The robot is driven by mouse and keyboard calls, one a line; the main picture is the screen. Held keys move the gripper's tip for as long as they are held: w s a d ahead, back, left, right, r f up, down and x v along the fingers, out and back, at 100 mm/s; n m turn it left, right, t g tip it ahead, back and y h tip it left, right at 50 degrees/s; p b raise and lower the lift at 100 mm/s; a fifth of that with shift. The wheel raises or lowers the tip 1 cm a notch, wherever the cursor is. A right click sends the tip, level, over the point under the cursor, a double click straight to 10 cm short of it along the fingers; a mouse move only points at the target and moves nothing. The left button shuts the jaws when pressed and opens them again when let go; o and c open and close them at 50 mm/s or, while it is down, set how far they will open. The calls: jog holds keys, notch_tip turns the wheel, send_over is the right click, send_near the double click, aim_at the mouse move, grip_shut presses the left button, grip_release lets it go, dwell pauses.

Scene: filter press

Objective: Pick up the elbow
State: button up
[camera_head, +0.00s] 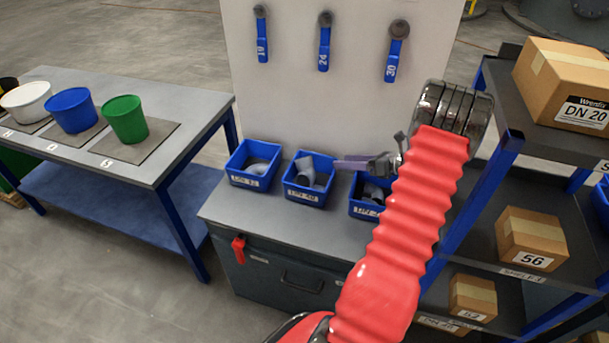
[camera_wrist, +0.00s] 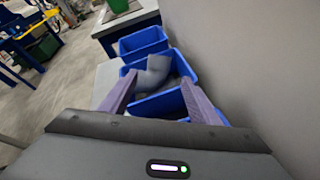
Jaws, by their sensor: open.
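A grey elbow (camera_wrist: 154,72) sits in the middle blue bin (camera_wrist: 177,68), tilted up above its rim in the wrist view. In the head view a grey fitting (camera_head: 304,172) shows in the middle bin (camera_head: 309,197). My gripper (camera_head: 340,164) is at the right side of that bin, about rim height or above, its purple fingers pointing left. In the wrist view my gripper (camera_wrist: 160,82) is open, and the elbow appears ahead between the fingertips. Contact is not visible. The bin's lower inside is partly hidden.
A left bin (camera_head: 236,178) holds another grey fitting, and a right bin (camera_head: 362,209) holds smaller pieces. A shelf (camera_head: 490,175) with boxes is close on the right.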

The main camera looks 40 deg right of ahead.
send_near(311, 159)
jog(key=shift+x, duration=2.15)
jog(key=shift+a+f, duration=0.1)
jog(key=shift+a, duration=0.05)
jog(key=shift+x, duration=2.55)
jog(key=shift+c, duration=0.3)
jog(key=c, duration=1.1)
